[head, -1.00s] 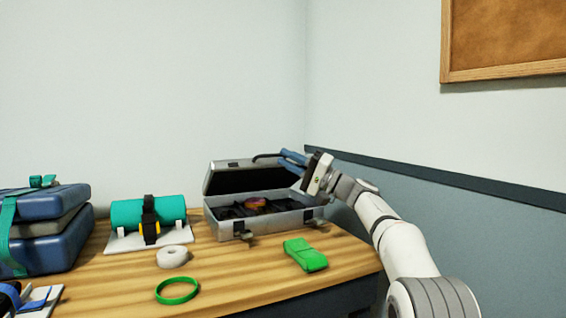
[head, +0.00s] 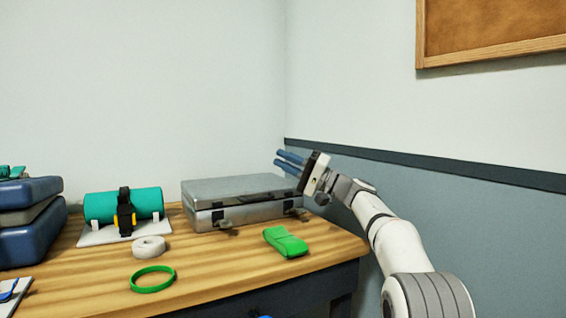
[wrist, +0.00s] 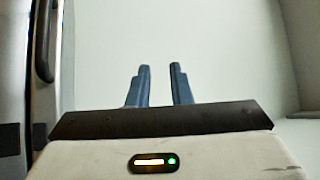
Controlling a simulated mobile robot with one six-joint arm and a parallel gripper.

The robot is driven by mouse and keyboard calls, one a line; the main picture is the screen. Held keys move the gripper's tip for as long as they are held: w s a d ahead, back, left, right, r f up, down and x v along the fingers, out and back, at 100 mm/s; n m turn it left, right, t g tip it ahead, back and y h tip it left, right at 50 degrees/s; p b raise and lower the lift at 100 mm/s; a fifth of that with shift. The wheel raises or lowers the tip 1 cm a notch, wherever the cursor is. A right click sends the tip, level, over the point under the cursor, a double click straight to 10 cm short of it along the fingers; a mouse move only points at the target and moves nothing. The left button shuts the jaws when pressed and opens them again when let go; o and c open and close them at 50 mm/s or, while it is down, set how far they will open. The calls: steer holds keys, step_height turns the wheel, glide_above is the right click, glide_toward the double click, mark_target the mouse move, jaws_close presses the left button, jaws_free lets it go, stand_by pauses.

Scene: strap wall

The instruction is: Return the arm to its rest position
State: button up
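My gripper (head: 278,158) is raised above and to the right of the silver case in the head view. Its two blue fingers stand apart with nothing between them, as the wrist view (wrist: 159,85) also shows. The silver case (head: 240,190) lies on the wooden table with its lid down. Its front latches (head: 226,229) hang at the front edge. My arm reaches up from the lower right of the head view. Part of the case shows along the left edge of the wrist view (wrist: 12,90).
On the table (head: 210,270) are a green pouch (head: 286,242), a white tape roll (head: 149,246), a green ring (head: 153,279) and a teal roll (head: 100,206) strapped on a white stand. Blue cases (head: 30,240) are stacked at left. A wall stands behind and to the right.

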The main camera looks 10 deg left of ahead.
steer(key=s+d+m+h+p, duration=0.1)
steer(key=s+d+h+p, duration=0.6)
steer(key=s+p, duration=0.5)
steer(key=s+d+m+h+p, duration=0.1)
steer(key=s+d+h+p, duration=0.7)
steer(key=s+d+p, duration=0.4)
steer(key=s+d+m+t+h+p, duration=0.1)
steer(key=s+d+h+p, duration=0.6)
steer(key=s, duration=1)
steer(key=d+f+p, duration=0.1)
steer(key=d+p, duration=0.2)
steer(key=p, duration=0.2)
steer(key=shift+s+m+h, duration=0.3)
steer(key=shift+s, duration=0.05)
steer(key=shift+d, duration=0.1)
steer(key=shift+c, duration=0.5)
